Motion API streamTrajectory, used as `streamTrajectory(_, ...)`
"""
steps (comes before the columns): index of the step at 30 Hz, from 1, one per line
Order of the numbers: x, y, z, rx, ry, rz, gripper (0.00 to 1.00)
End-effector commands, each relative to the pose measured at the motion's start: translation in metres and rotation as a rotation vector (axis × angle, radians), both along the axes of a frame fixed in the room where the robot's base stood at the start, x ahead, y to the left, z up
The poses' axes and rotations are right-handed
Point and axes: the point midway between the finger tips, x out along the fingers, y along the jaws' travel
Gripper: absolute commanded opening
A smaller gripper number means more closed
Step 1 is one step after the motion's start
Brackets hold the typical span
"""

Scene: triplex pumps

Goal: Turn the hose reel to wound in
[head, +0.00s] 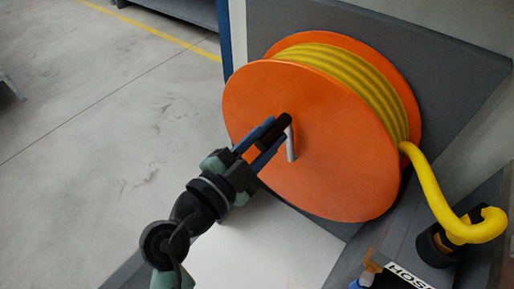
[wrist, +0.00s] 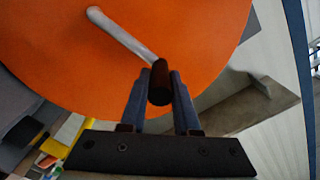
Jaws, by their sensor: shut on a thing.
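The hose reel (head: 330,160) has a large orange front disc and a yellow hose (head: 355,85) wound on its drum. A silver crank arm (head: 291,146) runs from the disc to a dark handle (head: 276,129). In the wrist view the orange disc (wrist: 200,30) fills the top, and the crank arm (wrist: 122,35) runs from upper left down to the handle (wrist: 159,82). My gripper (head: 272,135) is shut on the handle, with one blue finger on each side of it, as the wrist view also shows (wrist: 158,88).
The hose's free end hangs at the right and curls at a black fitting (head: 438,245). A sign reading "HOS" (head: 408,275) stands at the bottom right, partly cut off. A grey panel (head: 450,80) is behind the reel. The floor (head: 100,120) at the left is clear.

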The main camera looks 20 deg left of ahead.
Motion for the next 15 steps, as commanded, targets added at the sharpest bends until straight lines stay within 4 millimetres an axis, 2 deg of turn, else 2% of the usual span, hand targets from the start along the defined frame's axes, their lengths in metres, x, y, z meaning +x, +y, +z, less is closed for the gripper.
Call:
streamTrajectory(1,-0.002,-0.003,-0.007,0.033,-0.011,0.003,0.0)
streamTrajectory(15,-0.007,-0.02,0.0,0.199,-0.068,0.005,0.0)
